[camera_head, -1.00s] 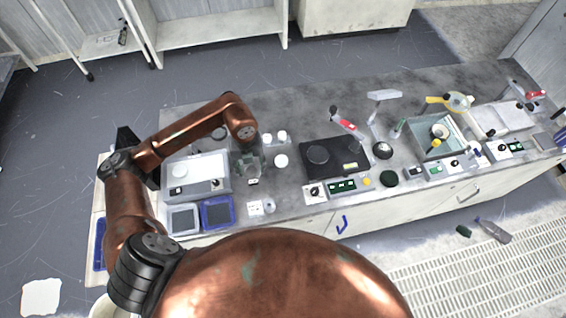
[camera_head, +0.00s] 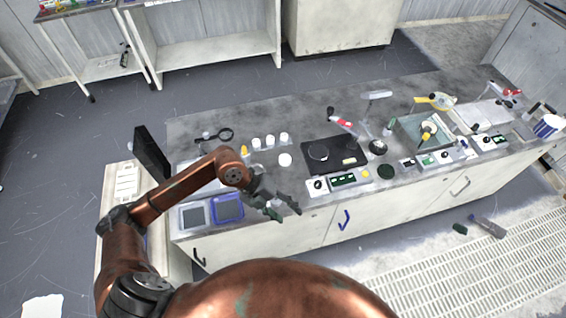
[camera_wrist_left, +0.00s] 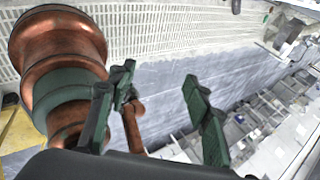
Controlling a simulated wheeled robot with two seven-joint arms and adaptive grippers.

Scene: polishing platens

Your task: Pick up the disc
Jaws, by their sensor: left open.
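My left gripper (camera_head: 286,213) is open and empty over the front edge of the bench (camera_head: 262,108), left of the black polishing unit. Its two dark fingers (camera_wrist_left: 158,74) stand apart in the left wrist view, with nothing between them. A dark round disc (camera_head: 318,152) lies on the black unit (camera_head: 347,160), right of and beyond the gripper. Another dark green disc (camera_head: 386,172) lies on the bench farther right. I cannot tell which one the task means. I cannot make out either disc in the left wrist view. My right gripper is not in view.
A control box (camera_head: 343,181) stands in front of the black unit. Several small white jars (camera_head: 270,141) stand to its left. Blue and grey trays (camera_head: 228,207) lie at the front left. A clear tank (camera_head: 412,131) and lamps stand to the right. The bench's back strip is clear.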

